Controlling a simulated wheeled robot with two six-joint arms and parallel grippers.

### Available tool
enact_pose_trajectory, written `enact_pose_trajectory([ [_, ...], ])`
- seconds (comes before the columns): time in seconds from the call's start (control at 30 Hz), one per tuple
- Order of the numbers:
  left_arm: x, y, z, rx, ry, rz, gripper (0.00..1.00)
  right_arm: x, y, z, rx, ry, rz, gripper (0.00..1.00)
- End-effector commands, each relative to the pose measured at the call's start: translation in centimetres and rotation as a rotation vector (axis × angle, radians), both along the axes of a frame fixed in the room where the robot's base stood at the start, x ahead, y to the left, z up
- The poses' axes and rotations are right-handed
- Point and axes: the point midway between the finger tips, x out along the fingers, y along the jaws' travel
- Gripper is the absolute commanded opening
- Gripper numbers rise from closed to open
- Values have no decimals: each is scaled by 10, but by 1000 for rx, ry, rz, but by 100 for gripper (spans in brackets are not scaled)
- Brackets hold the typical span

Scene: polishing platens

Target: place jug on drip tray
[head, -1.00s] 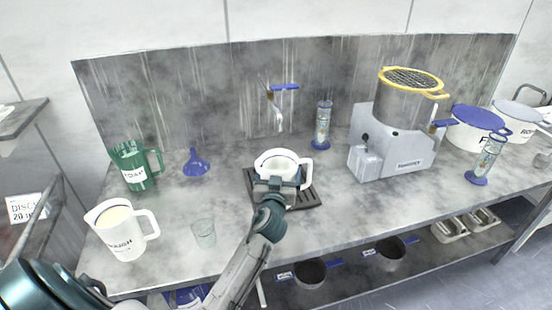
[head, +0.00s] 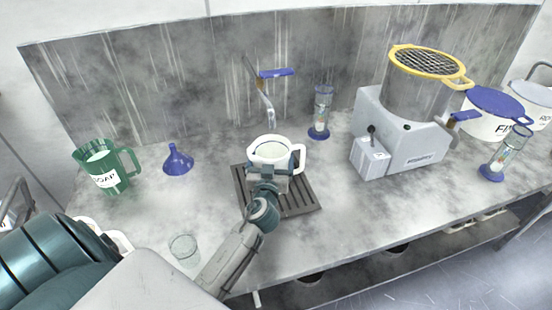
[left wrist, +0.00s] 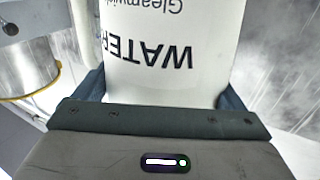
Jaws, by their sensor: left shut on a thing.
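The white jug (head: 284,168) is in my left gripper (head: 266,183), which is shut on its body from the front. The jug is upright, its open mouth up and its handle to the right. In the left wrist view the jug (left wrist: 165,70) fills the space between the fingers, and its print reads "WATER". The dark slatted drip tray (head: 300,199) lies under and around the jug in the head view. I cannot tell whether the jug's base touches the tray, as the gripper and arm hide it. My right gripper is not in view.
A tap with a blue lever (head: 276,73) hangs just behind the jug. A green soap jug (head: 106,172), a blue funnel (head: 177,160) and a clear beaker (head: 184,249) stand left. A blue-based cylinder (head: 322,113) and a grey machine (head: 400,140) stand right.

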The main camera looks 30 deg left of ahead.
Motion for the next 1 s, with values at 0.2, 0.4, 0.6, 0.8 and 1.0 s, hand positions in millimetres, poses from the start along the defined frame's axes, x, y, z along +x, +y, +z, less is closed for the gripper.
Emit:
enact_pose_trajectory([
  [0.2,-2,0,-1,0,-3,1,58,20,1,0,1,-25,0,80],
  [0.4,-2,0,-2,0,-1,1,100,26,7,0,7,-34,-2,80],
  [0.6,-10,-4,-4,-2,-1,1,100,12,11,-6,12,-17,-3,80],
  [0.8,-44,-21,-8,-5,0,1,100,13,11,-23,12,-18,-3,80],
  [1.0,-81,-40,-7,-5,-1,2,100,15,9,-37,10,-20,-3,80],
])
